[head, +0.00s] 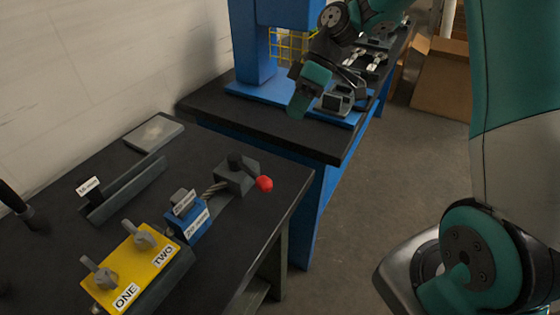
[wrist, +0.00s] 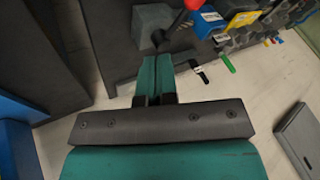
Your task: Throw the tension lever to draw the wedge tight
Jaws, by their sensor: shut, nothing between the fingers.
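The tension lever is a dark arm with a red ball (head: 264,183) at its end, on a grey block (head: 237,177) near the bench's right edge. A spiral rod runs from that block towards a labelled blue block (head: 190,222) with a grey piece on top. I cannot tell which part is the wedge. My gripper (head: 298,106) is shut and empty, up and right of the lever in the head view. In the wrist view, its teal fingertips (wrist: 155,62) point towards the grey block (wrist: 156,22), and the red ball (wrist: 194,4) is beyond them to the right. They look apart from the lever.
A yellow box (head: 137,268) with two grey knobs, marked ONE and TWO, stands at the front. A dark channel (head: 125,188) and a grey plate (head: 154,133) lie behind. A second bench with a blue press frame (head: 254,55) stands at the back. Floor is open at right.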

